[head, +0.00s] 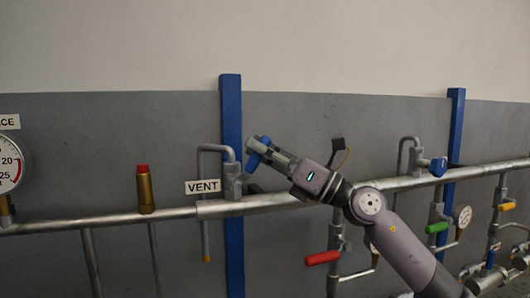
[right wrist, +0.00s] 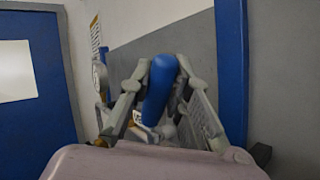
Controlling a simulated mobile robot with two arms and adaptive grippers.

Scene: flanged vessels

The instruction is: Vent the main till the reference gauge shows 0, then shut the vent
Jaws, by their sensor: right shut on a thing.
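The vent valve (head: 233,182) sits on the main pipe (head: 110,220), beside a white VENT label (head: 203,187). Its blue handle (head: 256,158) is between the fingers of my right gripper (head: 268,153), which is shut on it. In the right wrist view the blue handle (right wrist: 160,88) stands between the two fingers (right wrist: 158,92). A round gauge (head: 10,165) is cut by the left edge; 20 and 25 show on its dial, and its reading cannot be told. The label above it (head: 9,122) ends in "CE". My left gripper is not in view.
A brass fitting with a red cap (head: 145,188) stands on the pipe. Another blue-handled valve (head: 438,167) is at right. Below the pipe are a red handle (head: 322,258), a green handle (head: 437,228) and a small gauge (head: 463,216). Blue posts (head: 231,110) stand against the wall.

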